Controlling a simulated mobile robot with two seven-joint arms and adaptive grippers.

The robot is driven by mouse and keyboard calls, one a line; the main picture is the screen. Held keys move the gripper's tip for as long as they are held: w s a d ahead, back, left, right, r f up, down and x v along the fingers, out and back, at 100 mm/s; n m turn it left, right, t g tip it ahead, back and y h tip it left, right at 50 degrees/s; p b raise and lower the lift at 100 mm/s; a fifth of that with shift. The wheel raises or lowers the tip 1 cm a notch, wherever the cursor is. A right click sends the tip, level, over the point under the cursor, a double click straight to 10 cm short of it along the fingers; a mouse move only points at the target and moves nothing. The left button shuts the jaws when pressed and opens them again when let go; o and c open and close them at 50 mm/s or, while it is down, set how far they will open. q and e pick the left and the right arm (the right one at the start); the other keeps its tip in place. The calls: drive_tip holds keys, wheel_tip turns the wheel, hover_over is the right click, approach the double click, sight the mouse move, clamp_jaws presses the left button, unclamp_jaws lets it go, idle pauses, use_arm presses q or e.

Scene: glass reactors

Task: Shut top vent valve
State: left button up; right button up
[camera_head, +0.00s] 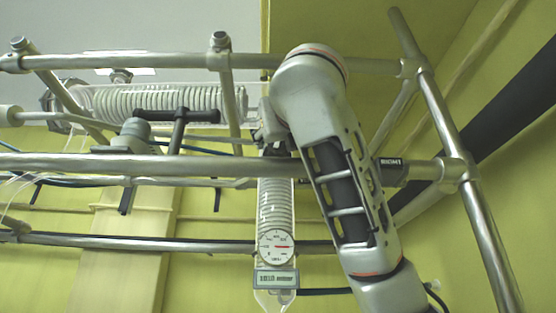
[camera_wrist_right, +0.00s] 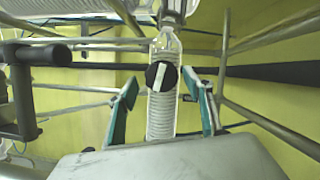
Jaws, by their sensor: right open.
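A round black knob with a white bar handle (camera_wrist_right: 161,77), which looks like the vent valve, sits in front of a vertical glass coil tube (camera_wrist_right: 161,115) in the right wrist view. Its white bar stands near upright, tilted slightly right at the top. My right gripper (camera_wrist_right: 165,100) is open, its two teal-edged fingers apart on either side of the tube below the knob. Nothing is between them in its grip; whether they touch the glass I cannot tell. In the head view my right gripper (camera_head: 269,132) is partly hidden by its own arm, and the knob cannot be made out. My left gripper is not in view.
Metal frame rails (camera_head: 120,165) cross in front of the glassware. A horizontal glass coil (camera_head: 165,103) lies at upper left. A black T-handle (camera_head: 180,116) stands left of my gripper. A dial gauge (camera_head: 276,246) and a digital display (camera_head: 276,279) show low on the vertical tube.

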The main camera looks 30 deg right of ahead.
sight(278, 152)
drive_tip(key=p+x, duration=0.1)
drive_tip(key=x, duration=0.2)
drive_tip(key=shift+w+d+r, duration=0.1)
drive_tip(key=shift+w+r, duration=0.05)
drive_tip(key=shift+w, duration=0.15)
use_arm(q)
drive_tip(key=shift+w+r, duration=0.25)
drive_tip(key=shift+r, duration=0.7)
use_arm(e)
drive_tip(key=shift+w+d, duration=0.1)
drive_tip(key=shift+w, duration=0.05)
drive_tip(key=c, duration=1.1)
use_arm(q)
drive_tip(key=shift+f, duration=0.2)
use_arm(e)
drive_tip(key=shift+m, duration=0.4)
